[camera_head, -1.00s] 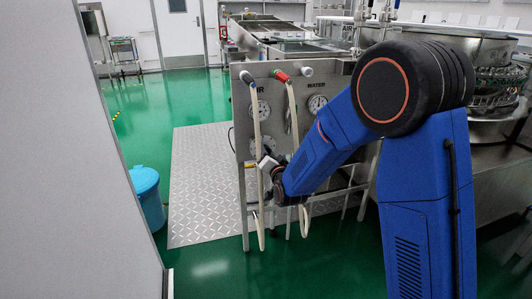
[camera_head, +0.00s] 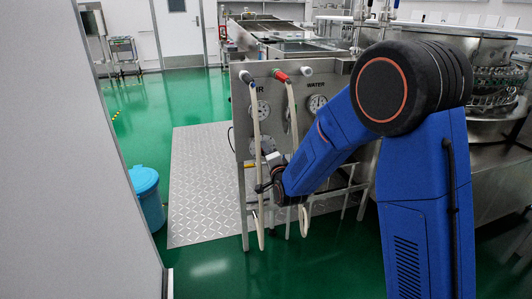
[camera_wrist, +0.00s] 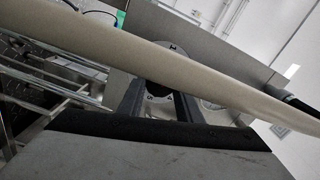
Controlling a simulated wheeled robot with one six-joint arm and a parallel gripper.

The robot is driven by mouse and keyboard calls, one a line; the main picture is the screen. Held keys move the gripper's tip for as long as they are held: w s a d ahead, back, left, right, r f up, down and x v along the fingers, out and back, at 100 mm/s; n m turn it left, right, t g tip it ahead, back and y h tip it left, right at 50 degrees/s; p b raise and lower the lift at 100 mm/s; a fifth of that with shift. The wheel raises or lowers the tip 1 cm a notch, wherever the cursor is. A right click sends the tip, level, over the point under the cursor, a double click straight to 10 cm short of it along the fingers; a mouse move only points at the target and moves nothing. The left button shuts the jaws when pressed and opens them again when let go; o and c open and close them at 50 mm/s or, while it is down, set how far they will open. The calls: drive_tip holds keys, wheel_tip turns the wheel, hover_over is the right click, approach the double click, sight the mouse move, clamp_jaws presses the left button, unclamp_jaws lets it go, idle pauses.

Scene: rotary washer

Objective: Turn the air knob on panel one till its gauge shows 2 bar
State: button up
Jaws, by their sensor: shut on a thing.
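The steel panel (camera_head: 240,125) has an AIR gauge (camera_head: 262,110) at left and a WATER gauge (camera_head: 317,103) at right. The AIR gauge's needle is too small to read. My gripper (camera_head: 266,172) is at the panel's lower left, below the AIR gauge. In the wrist view my gripper (camera_wrist: 160,106) has its two fingers on either side of a dark round knob (camera_wrist: 158,88), shut on it. A round lettered plate (camera_wrist: 174,46) shows behind the knob. In the head view the knob is hidden by my wrist and a hose.
A beige hose (camera_head: 257,135) hangs in front of the AIR gauge and crosses the wrist view close before my fingers (camera_wrist: 90,45). A second hose (camera_head: 293,115) hangs to its right. A blue bin (camera_head: 148,195) stands left of the metal floor plate (camera_head: 205,185).

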idle(0.4)
drive_tip(key=o, duration=1)
drive_tip(key=shift+o, duration=0.2)
